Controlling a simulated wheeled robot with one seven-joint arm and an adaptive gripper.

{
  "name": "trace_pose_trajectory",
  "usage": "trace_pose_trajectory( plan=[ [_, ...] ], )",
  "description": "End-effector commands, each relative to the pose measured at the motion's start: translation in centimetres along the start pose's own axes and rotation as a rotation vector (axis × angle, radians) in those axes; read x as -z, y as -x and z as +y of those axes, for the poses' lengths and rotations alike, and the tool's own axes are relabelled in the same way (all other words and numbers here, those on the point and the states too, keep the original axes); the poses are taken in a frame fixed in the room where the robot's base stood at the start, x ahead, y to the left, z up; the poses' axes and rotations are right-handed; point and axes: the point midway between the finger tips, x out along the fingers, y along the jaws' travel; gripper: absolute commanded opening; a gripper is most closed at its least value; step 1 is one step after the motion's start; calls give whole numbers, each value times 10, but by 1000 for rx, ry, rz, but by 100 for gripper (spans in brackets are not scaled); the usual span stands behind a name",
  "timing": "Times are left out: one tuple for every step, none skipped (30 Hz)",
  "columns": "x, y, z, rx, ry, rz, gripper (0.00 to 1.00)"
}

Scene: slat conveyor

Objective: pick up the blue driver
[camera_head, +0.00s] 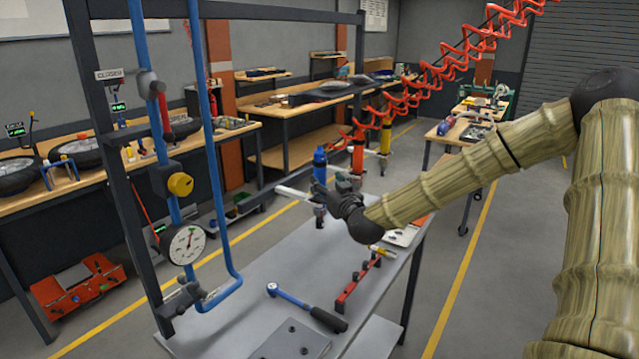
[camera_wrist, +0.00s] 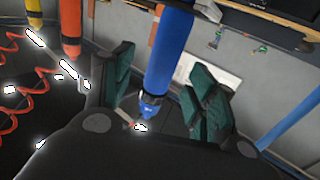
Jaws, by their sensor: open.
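The blue driver (camera_head: 320,163) is upright above the far part of the grey table, partly hidden by my gripper in the head view. In the wrist view the blue driver (camera_wrist: 170,50) runs down between my two green-padded fingers, its narrower end low in the gap. My gripper (camera_head: 335,186) is at the driver. In the wrist view my gripper (camera_wrist: 160,72) is open, with a finger on either side of the driver and a gap showing beside each pad.
An orange driver (camera_head: 358,155) and a yellow driver (camera_head: 385,140) hang just behind, near red coiled hoses (camera_head: 440,75). The grey table (camera_head: 240,285) holds a blue-and-black wrench (camera_head: 305,305) and a red rack (camera_head: 358,280). A frame with blue pipes (camera_head: 215,165) stands left.

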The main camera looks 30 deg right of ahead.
Motion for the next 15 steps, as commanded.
trace_pose_trajectory(
  plan=[
    [0,-1,0,0,0,0,57],
    [0,-2,0,0,0,0,57],
    [0,-3,-1,1,0,0,57],
    [0,-4,-1,1,0,0,57],
    [1,-5,-2,1,0,0,57],
    [1,-7,-2,1,0,1,57],
    [1,-8,-2,1,0,0,57],
    [1,-10,-2,1,0,-1,57],
    [1,-12,-2,1,0,-1,57],
    [1,-14,-2,1,0,-1,57],
    [2,-17,-2,1,0,-1,57],
    [1,-20,-3,1,0,-1,57],
    [2,-22,-3,0,0,-1,57],
    [2,-24,-3,1,0,-1,57],
    [1,-26,-4,1,0,-1,57]
  ],
)
